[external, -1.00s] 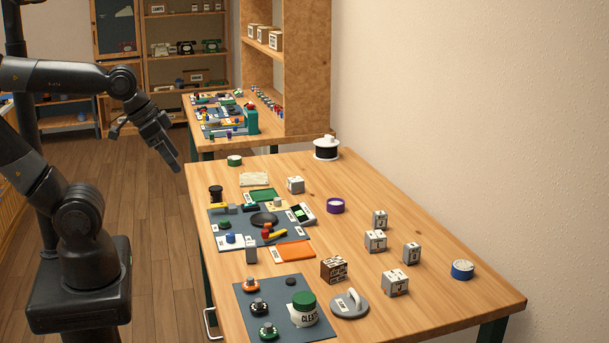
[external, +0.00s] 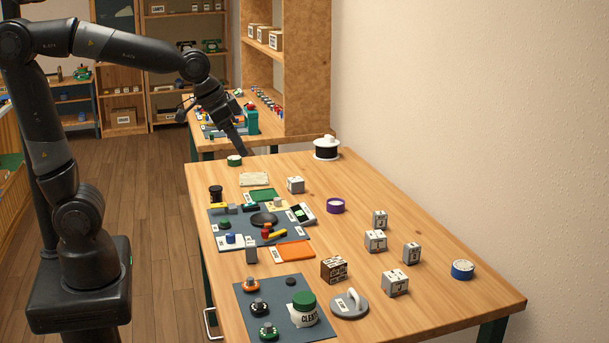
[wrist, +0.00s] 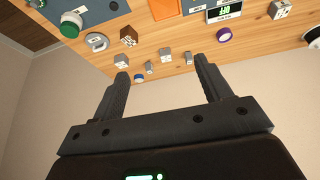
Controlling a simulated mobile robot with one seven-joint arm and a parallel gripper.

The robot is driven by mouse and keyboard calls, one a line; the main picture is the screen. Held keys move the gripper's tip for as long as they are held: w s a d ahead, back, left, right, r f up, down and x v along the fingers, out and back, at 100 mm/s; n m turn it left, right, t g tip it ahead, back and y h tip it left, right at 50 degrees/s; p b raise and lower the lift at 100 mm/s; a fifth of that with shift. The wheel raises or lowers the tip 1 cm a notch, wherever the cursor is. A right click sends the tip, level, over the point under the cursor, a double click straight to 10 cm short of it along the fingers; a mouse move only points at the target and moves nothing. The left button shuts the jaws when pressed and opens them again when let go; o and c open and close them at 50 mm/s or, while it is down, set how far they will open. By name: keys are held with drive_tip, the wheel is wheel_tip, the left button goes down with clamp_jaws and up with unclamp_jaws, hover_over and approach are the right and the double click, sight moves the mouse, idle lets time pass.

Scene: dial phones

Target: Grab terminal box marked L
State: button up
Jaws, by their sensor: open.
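Several small grey-white boxes with dark markings stand on the right part of the wooden table: a back one (external: 380,220), a middle one (external: 375,240), a right one (external: 412,252) and a front one (external: 395,283). Another pale box (external: 296,184) stands farther back. The letters are too small to read, so I cannot tell which is L. My gripper (external: 243,150) is open and empty, above the table's far left end and apart from all the boxes. In the wrist view the gripper (wrist: 162,75) has its fingers wide apart, with small boxes (wrist: 166,54) beyond them.
A brown patterned box (external: 334,269), a grey disc with handle (external: 349,304), a green-lidded jar (external: 304,309), purple tape (external: 335,206) and blue tape (external: 462,269) stand around. Mats with parts cover the left side. A spool (external: 326,147) stands at the back. The wall borders the right.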

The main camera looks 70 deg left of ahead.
drive_tip(key=w+f, duration=0.4)
drive_tip(key=w, duration=0.8)
approach(374, 234)
drive_tip(key=shift+m+g, duration=0.3)
drive_tip(key=shift+g, duration=0.1)
drive_tip(key=x, duration=0.3)
drive_tip(key=a+x, duration=0.1)
drive_tip(key=x, duration=0.1)
drive_tip(key=shift+f, duration=0.15)
drive_tip(key=f, duration=0.1)
drive_tip(key=w+f, duration=0.1)
drive_tip(key=w+d+f, duration=0.1)
drive_tip(key=f, duration=0.1)
drive_tip(key=shift+w, duration=0.25)
drive_tip(key=shift+w+d+f, duration=0.1)
drive_tip(key=shift+w+f, duration=0.15)
drive_tip(key=shift+f, duration=0.4)
drive_tip(key=c, duration=1.1)
